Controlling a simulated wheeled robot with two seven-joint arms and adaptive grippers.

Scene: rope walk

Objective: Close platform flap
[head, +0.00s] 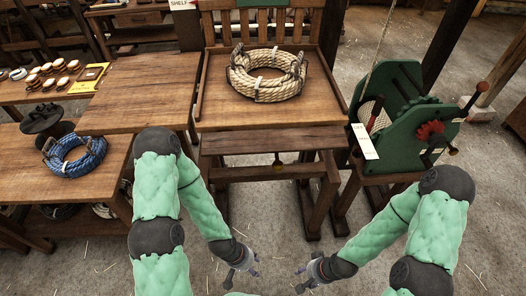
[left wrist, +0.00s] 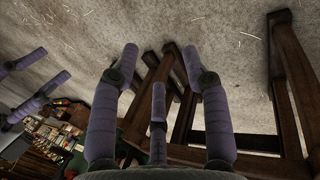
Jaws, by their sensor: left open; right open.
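A wooden platform (head: 222,115) stands in the middle of the head view, with a slatted back and side rails. A flat wooden panel (head: 146,92) lies level on its left side, and a narrower board (head: 275,140) runs along its front edge. I cannot tell for certain which is the flap. My left gripper (head: 241,268) is open and empty, low in front of the platform stand and apart from it; its spread fingers show in the left wrist view (left wrist: 159,60). My right gripper (head: 303,278) is open and empty, low to its right, also touching nothing.
A tan rope coil (head: 267,88) lies on the platform. A blue rope coil (head: 75,157) lies on the left bench (head: 25,185). Bare floor (head: 275,220) lies between the stand and my grippers.

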